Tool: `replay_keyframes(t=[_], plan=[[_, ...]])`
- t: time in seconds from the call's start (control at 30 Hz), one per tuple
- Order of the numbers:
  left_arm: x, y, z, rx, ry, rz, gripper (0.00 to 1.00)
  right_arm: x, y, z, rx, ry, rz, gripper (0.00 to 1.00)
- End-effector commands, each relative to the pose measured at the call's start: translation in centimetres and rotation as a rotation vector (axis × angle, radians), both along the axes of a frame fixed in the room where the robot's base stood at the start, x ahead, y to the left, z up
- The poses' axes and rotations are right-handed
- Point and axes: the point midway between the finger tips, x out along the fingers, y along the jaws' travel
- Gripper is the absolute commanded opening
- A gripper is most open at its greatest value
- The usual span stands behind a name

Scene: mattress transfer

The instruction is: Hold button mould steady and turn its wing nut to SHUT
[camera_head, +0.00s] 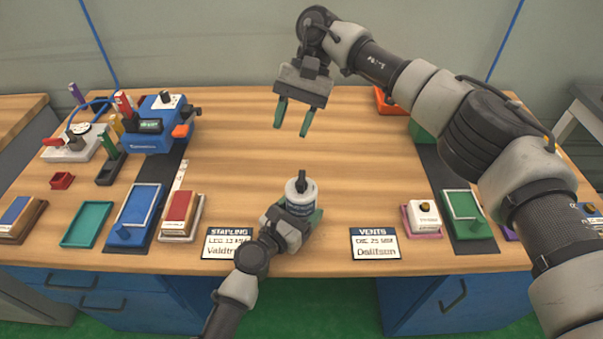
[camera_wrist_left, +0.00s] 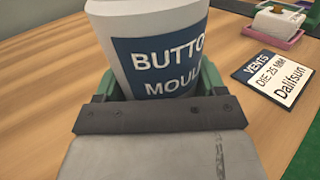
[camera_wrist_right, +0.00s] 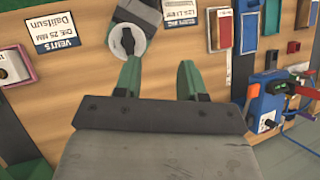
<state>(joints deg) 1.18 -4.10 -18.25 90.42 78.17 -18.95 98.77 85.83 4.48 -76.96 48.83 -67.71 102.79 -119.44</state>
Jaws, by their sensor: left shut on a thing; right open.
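The button mould (camera_head: 300,197) is a white cylinder with a blue label, standing upright near the table's front middle. Its label reads "BUTTO… MOUL…" in the left wrist view (camera_wrist_left: 155,50). A dark wing nut (camera_head: 301,180) sits on its top; it also shows in the right wrist view (camera_wrist_right: 127,41). My left gripper (camera_head: 302,217) is shut on the mould, its green fingers around the lower body. My right gripper (camera_head: 292,117) is open and empty, above and behind the mould. Any SHUT mark on the mould is not readable.
Two cards, "STARLING" (camera_head: 227,243) and "VENTS" (camera_head: 375,244), lie either side of the mould. Trays, blocks and a blue device (camera_head: 160,124) fill the left side. A white block on a pink tray (camera_head: 424,217) and a green tray (camera_head: 465,216) are at right. The table's middle is clear.

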Motion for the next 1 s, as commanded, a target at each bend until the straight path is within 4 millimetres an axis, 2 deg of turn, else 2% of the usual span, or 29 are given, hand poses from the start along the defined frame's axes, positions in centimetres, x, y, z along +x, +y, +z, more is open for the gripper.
replay_keyframes(t=[0.1, 0.27, 0.37, 0.7, 0.83, 1.0], plan=[[0.0, 0.0, 0.2, -0.002, -0.003, 0.0, 0.24, 0.4, -1.1, 0.5, -0.163, -0.09, 0.116, 0.4], [0.1, 0.0, 0.2, -0.002, -0.003, 0.0, 0.24, 0.4, -1.9, 0.3, -0.242, -0.125, 0.169, 0.4], [0.1, 0.0, 0.2, -0.002, -0.003, 0.0, 0.24, -0.1, -1.9, -1.0, -0.245, -0.123, 0.174, 0.4], [0.1, 0.0, 0.2, -0.002, -0.003, 0.0, 0.24, -2.6, -1.7, -7.2, -0.241, -0.121, 0.17, 0.4], [0.1, 0.0, 0.2, -0.002, -0.003, 0.0, 0.24, -3.4, -1.7, -8.9, -0.24, -0.121, 0.168, 0.4], [0.1, 0.0, 0.2, -0.002, -0.003, 0.0, 0.24, -3.9, -1.6, -10.1, -0.239, -0.124, 0.168, 0.4]])
